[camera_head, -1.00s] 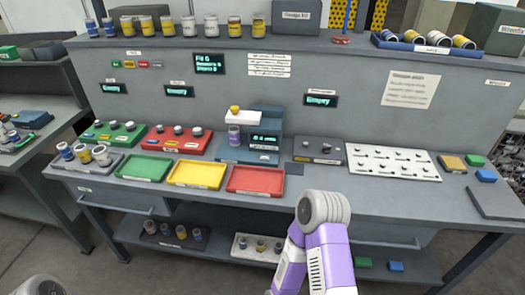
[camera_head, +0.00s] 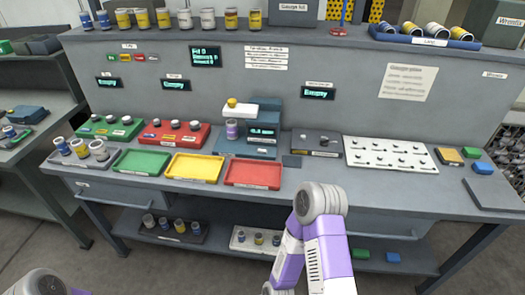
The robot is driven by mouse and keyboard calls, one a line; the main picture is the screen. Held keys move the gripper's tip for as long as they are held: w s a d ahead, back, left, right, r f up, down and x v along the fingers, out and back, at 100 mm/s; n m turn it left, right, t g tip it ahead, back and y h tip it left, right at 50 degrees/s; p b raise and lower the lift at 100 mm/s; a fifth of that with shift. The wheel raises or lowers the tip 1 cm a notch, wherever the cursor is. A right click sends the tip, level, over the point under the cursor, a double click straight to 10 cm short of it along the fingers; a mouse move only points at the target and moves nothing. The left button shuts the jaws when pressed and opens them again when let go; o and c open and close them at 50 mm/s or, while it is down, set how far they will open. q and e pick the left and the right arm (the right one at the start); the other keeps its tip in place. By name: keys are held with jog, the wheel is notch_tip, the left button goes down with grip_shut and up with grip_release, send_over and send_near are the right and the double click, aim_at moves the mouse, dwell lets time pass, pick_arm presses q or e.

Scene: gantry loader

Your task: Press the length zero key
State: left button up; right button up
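A blue-grey gauge device (camera_head: 247,146) stands at the middle of the bench, with a white top arm, a yellow knob (camera_head: 232,101) and a purple-and-white cylinder (camera_head: 232,129) under that arm. Its small dark display (camera_head: 263,131) shows cyan text too small to read surely. I cannot tell which part is the length zero key. My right arm's white and purple links rise at bottom centre, in front of the bench, and its gripper is not visible. Only a piece of my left arm shows at bottom left, and its gripper is out of view.
Green (camera_head: 142,162), yellow (camera_head: 194,168) and red (camera_head: 252,173) trays lie along the bench front. A grey box with knobs (camera_head: 317,143) and a white pegged board (camera_head: 390,154) stand right of the gauge.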

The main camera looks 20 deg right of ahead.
grip_shut()
dwell(1.6)
